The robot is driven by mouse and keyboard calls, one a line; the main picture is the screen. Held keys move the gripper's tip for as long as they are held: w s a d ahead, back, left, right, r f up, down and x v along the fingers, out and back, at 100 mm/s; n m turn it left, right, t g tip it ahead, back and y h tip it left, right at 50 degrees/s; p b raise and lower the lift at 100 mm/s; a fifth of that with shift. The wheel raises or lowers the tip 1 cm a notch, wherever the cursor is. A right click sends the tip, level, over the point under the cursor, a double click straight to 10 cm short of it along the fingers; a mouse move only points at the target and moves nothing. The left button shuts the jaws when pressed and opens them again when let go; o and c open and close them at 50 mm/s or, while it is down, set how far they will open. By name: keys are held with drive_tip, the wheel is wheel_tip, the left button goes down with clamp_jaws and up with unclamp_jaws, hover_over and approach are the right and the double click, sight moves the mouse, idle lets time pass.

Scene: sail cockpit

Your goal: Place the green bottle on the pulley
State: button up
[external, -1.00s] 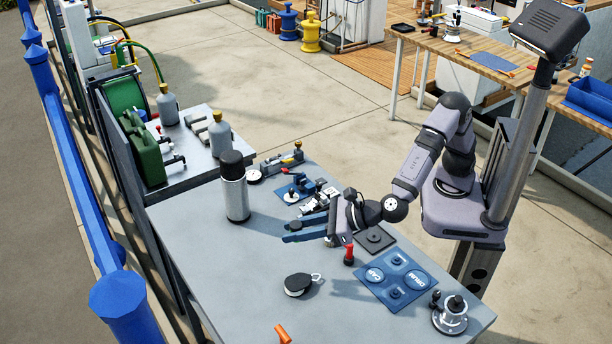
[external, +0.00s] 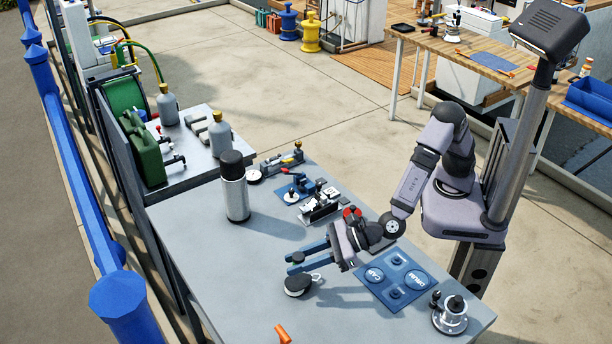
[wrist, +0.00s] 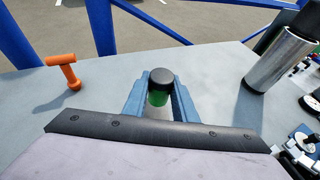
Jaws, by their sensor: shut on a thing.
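My gripper (external: 300,262) reaches low over the near-middle of the grey table. In the wrist view its two blue fingers are closed on the green bottle (wrist: 158,98), which has a dark round cap facing the camera. In the external view only a dark spot, likely the cap, shows between the fingertips; the green body is hidden. The pulley (external: 297,287), a black and white block with a metal shackle at its right, lies on the table just below the fingertips in the picture. I cannot tell whether the bottle touches it. The pulley is not clearly visible in the wrist view.
A tall steel flask (external: 235,190) with a black lid stands behind the fingers. A blue mat (external: 395,279) and a winch (external: 450,316) are to the right. The table left of the pulley is clear.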

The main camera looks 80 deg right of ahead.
sight(299, 281)
drive_tip(key=shift+f, duration=2.35)
drive_tip(key=shift+f, duration=0.2)
drive_tip(key=o, duration=1)
drive_tip(key=shift+o, duration=0.2)
drive_tip(key=shift+r, duration=0.15)
drive_tip(key=shift+r, duration=0.15)
drive_tip(key=shift+s, duration=0.35)
drive_tip(key=b+v, duration=0.1)
drive_tip(key=v, duration=1)
drive_tip(key=shift+d, duration=0.15)
drive_tip(key=shift+s+r, duration=0.1)
